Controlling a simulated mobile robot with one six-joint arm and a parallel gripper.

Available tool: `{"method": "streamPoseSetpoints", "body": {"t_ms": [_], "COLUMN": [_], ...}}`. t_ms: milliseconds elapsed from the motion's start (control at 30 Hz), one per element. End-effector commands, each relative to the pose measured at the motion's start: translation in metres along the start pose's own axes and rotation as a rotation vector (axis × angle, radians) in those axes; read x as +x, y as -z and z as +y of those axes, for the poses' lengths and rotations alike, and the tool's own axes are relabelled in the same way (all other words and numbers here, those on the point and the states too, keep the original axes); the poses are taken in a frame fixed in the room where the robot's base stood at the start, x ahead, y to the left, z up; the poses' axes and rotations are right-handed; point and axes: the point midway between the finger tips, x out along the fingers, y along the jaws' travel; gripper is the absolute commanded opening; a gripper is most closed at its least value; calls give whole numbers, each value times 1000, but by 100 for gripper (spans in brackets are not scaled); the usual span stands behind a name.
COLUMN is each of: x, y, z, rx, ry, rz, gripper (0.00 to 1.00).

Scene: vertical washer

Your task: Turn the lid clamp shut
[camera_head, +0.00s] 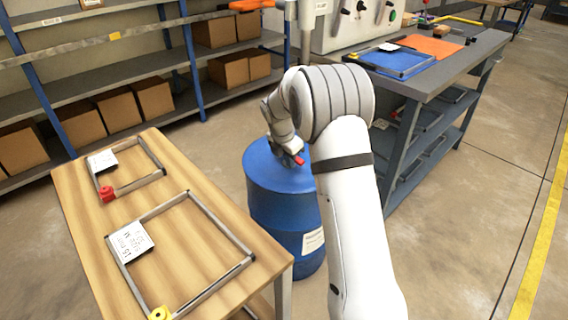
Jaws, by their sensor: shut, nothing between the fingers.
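No lid clamp can be made out for certain in this view. A grey-white machine with a control panel (345,35) stands at the top, cut off by the picture's upper edge. An orange bar (250,5) sticks out to its left, also cut off; I cannot tell whether it belongs to the clamp. My gripper (297,158) is shut and empty, pointing down in front of the blue drum (285,210). A small red part shows at its tip. My forearm and wrist hide part of the drum and the machine's lower front.
A wooden table (190,215) with two metal frames stands at the left. A grey bench (455,65) with blue and orange mats stands at the right. Shelves with cardboard boxes (155,97) line the back left. The floor at the right is clear.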

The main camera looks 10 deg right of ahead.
Motion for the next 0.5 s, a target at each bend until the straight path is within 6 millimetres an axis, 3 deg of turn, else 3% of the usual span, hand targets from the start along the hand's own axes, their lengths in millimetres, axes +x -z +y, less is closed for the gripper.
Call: {"method": "streamPoseSetpoints", "body": {"t_ms": [500], "x": [1], "y": [-8], "z": [-2], "rx": [-2], "ry": [0], "rz": [1], "gripper": [0]}}
